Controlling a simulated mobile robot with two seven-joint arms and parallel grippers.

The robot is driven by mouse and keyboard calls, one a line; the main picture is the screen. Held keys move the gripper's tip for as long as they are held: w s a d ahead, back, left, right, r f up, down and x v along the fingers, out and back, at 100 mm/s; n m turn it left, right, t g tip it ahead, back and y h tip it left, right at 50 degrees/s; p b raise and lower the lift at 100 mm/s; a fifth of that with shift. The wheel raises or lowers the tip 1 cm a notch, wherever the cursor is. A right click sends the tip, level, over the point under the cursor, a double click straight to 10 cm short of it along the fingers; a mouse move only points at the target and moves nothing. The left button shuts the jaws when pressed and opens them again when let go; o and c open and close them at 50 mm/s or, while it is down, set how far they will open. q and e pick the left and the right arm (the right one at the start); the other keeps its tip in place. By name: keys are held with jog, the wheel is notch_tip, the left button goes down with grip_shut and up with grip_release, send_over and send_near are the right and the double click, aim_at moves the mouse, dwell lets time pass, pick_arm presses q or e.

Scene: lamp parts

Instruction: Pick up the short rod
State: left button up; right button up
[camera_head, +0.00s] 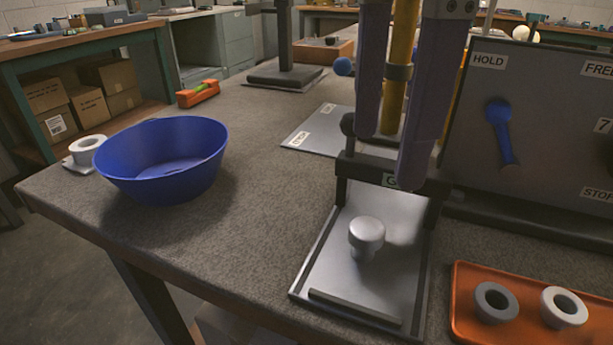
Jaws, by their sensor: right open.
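My right gripper (390,158) comes down from the top with its two long purple-grey fingers apart. A yellow rod (402,45) stands near upright and shows between the fingers, with a grey collar (398,72) around it. I cannot tell whether the fingers touch it or whether it is the short rod. Another yellow piece (487,25) shows partly behind the dark panel. My left gripper is not in view.
A blue bowl (165,172) stands at the left of the table. An orange tray (462,300) with grey rings is at the lower right. A dark panel (540,130) with a blue lever stands at the right. A silver knob (366,235) rises from the fixture. The table between bowl and fixture is clear.

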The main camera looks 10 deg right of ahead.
aim_at(367, 228)
jog(key=f, duration=0.8)
jog(key=shift+a+f, duration=0.2)
jog(key=shift+f, duration=0.1)
grip_shut()
